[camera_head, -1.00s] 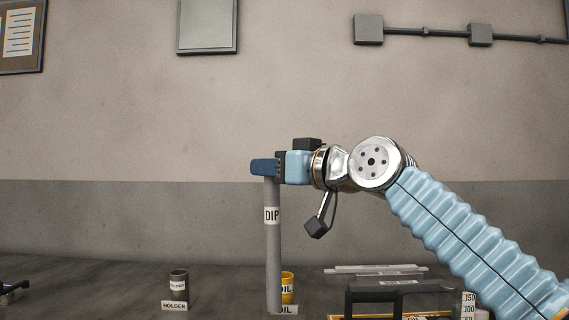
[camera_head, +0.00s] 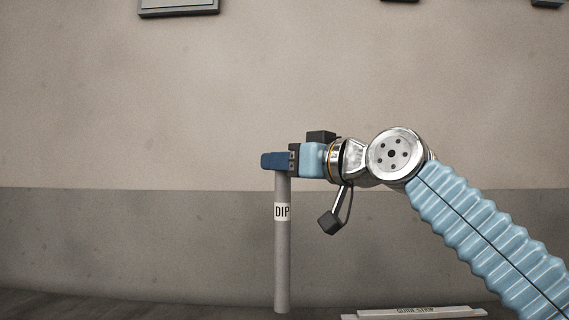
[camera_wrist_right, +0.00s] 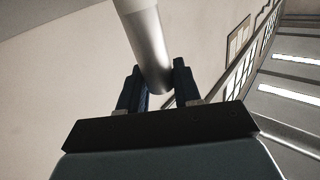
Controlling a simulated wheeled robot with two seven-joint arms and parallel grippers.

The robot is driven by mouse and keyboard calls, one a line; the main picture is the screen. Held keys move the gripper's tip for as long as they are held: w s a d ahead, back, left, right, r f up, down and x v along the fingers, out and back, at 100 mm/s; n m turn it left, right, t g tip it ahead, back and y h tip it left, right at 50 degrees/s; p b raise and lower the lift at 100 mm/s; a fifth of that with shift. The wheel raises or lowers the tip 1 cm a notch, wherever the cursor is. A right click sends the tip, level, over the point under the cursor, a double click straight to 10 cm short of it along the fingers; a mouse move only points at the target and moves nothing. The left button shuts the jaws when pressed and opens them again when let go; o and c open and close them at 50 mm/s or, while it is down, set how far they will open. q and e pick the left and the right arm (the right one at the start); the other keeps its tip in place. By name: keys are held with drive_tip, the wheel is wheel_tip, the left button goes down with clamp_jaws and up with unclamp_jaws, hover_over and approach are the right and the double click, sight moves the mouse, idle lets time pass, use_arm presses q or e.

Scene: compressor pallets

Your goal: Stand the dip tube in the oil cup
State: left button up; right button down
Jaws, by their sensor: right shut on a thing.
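The dip tube (camera_head: 283,250) is a long grey tube with a white DIP label near its upper part. It hangs upright below my right gripper (camera_head: 273,161), which is shut on its top end. In the right wrist view the tube (camera_wrist_right: 147,45) shows between the two dark blue fingers of the gripper (camera_wrist_right: 158,85). The oil cup is not in view now. My left gripper is not in view.
A pale flat strip labelled guide strip (camera_head: 414,311) lies at the bottom edge, right of the tube. A plain wall (camera_head: 130,110) fills the background. Little of the dark work surface shows, and the space around the tube is clear.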

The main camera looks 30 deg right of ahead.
sight(284, 240)
drive_tip(key=shift+w+d+f, duration=0.1)
drive_tip(key=shift+w+d, duration=0.1)
drive_tip(key=shift+w, duration=0.05)
drive_tip(key=shift+f, duration=1.75)
wheel_tip(284, 240, down, 5)
drive_tip(key=b, duration=0.4)
drive_tip(key=shift+a+b, duration=0.1)
drive_tip(key=shift+b, duration=0.3)
use_arm(q)
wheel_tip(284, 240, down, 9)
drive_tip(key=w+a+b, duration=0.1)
drive_tip(key=b, duration=0.3)
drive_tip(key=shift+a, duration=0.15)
use_arm(e)
drive_tip(key=shift+f, duration=2.3)
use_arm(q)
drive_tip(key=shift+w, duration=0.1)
use_arm(e)
drive_tip(key=c, duration=0.7)
unclamp_jaws()
drive_tip(key=shift+s, duration=0.1)
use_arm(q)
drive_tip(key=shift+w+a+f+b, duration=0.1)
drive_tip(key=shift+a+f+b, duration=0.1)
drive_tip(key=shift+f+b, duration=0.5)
use_arm(e)
drive_tip(key=v, duration=1.3)
drive_tip(key=shift+s, duration=0.35)
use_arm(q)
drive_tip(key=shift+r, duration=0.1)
